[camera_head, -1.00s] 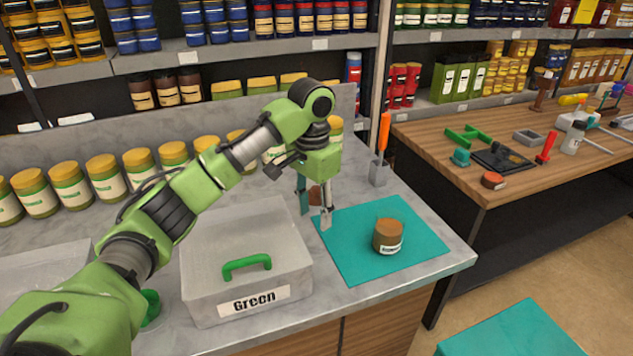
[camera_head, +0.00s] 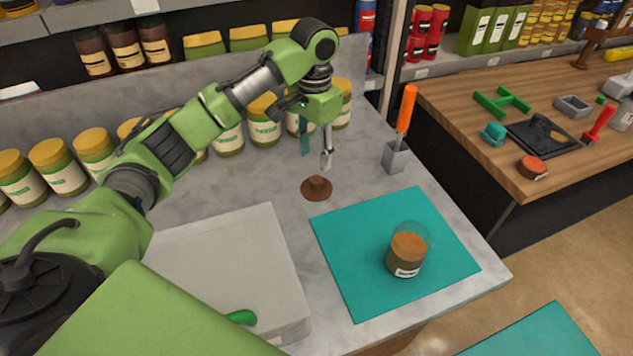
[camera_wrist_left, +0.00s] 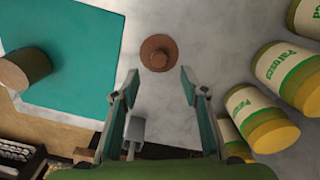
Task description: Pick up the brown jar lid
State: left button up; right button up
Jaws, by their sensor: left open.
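The brown jar lid (camera_head: 317,188), a round disc with a raised knob, lies on the grey counter just behind the teal mat. My left gripper (camera_head: 316,153) is open and empty above and behind the lid. In the left wrist view the lid (camera_wrist_left: 159,52) shows ahead of the two fingertips (camera_wrist_left: 158,80), roughly centred between them and apart from both. A glass jar (camera_head: 408,250) with brown contents and a white label stands uncovered on the teal mat (camera_head: 350,275). My right gripper is not in view.
A grey holder (camera_head: 396,158) with an orange-handled tool stands to the right of the gripper. Several labelled jars (camera_head: 97,150) line the back of the counter. A pale box (camera_head: 225,265) with a green handle stands front left. Counter around the lid is clear.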

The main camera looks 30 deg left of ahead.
aim_at(316, 179)
pick_arm(q)
notch_tip(316, 179, down, 3)
jog(key=shift+r, duration=0.1)
jog(key=shift+w+f+p, duration=0.15)
jog(key=shift+f+p, duration=0.35)
jog(key=shift+f, duration=0.45)
notch_tip(316, 179, down, 4)
jog(key=shift+d+r+p, duration=0.15)
jog(key=shift+r+p, duration=0.05)
jog(key=shift+p, duration=0.35)
jog(key=shift+f, duration=0.4)
jog(key=c, duration=0.7)
jog(key=shift+c, duration=1.1)
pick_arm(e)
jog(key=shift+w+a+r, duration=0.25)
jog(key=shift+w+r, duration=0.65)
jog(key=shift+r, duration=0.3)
